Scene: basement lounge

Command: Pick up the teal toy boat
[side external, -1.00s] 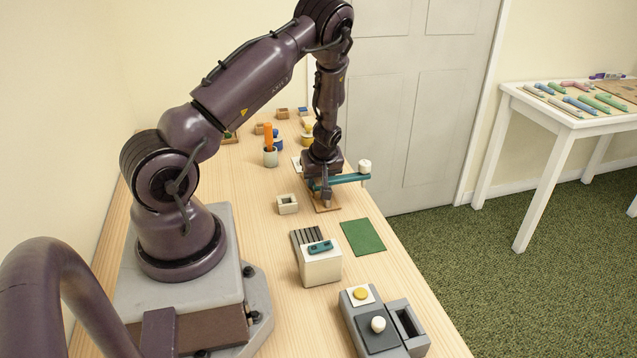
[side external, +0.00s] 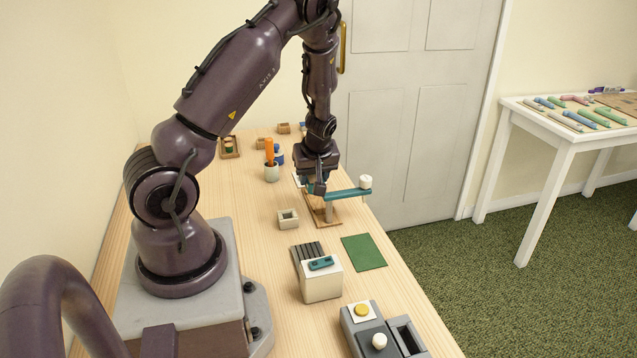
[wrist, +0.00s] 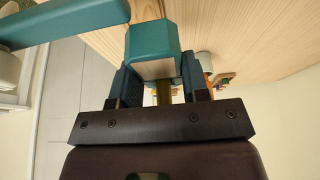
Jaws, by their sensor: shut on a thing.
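My gripper (side external: 317,190) is shut on a teal piece with a tan wooden face, taken to be the teal toy boat (wrist: 152,40). In the wrist view it sits between the fingers, its far end sticking out past them. In the side view the gripper and the balance mostly hide it. The gripper is above the table, at the left end of a balance's teal beam (side external: 347,193). I cannot tell whether the boat touches the balance. The beam also shows in the wrist view (wrist: 65,20), left of the boat.
The balance has a wooden base (side external: 327,219) and a white cup (side external: 365,182). Nearer are a small square holder (side external: 288,219), a green mat (side external: 363,252), a slotted white box (side external: 322,288) with a teal piece, and a grey button box (side external: 358,331). An orange-handled tool stands in a cup (side external: 271,173).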

